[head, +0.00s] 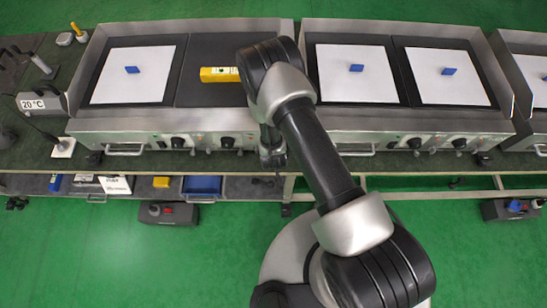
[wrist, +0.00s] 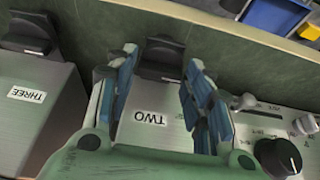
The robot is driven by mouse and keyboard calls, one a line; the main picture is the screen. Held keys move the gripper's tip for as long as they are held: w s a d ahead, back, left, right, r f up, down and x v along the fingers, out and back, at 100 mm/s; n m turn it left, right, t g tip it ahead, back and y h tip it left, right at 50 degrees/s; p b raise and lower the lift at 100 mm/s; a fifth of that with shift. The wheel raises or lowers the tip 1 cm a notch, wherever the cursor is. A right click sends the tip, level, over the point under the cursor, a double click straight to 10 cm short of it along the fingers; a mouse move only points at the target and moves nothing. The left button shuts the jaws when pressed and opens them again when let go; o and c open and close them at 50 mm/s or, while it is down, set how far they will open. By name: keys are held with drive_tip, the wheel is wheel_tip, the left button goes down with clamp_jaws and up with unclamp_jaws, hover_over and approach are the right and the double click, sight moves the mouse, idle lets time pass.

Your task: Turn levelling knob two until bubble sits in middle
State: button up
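In the wrist view the plate marked TWO (wrist: 150,118) lies under my gripper (wrist: 162,60), with a black levelling knob (wrist: 163,56) at its far end. The blue-padded fingers are open, one on each side of the knob, with a gap to it. I cannot tell how high the fingertips are above it. In the head view my gripper (head: 272,155) is at the front edge of the griddle, partly hidden by my arm. A yellow spirit level (head: 220,74) lies on the dark griddle plate (head: 208,52); its bubble is too small to read.
A plate marked THREE (wrist: 27,96) with its own black knob (wrist: 28,32) is at the left. A control panel with a round black knob (wrist: 278,157) is close to the right finger. A blue bin (wrist: 275,18) stands lower down. White-covered plates (head: 137,73) carry blue blocks.

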drive_tip(key=c, duration=0.6)
drive_tip(key=m, duration=0.1)
drive_tip(key=m+h, duration=0.1)
drive_tip(key=m, duration=0.1)
drive_tip(key=m+b, duration=0.1)
drive_tip(key=shift+w+a+m+h, duration=0.1)
drive_tip(key=shift+a+m+h, duration=0.2)
drive_tip(key=shift+m+h, duration=0.1)
drive_tip(key=m, duration=0.2)
drive_tip(key=m+g+h+p, duration=0.1)
drive_tip(key=m, duration=0.2)
drive_tip(key=shift+w+a+g+h, duration=0.15)
drive_tip(key=shift+g+h, duration=0.15)
drive_tip(key=shift+m, duration=0.3)
drive_tip(key=o, duration=1.1)
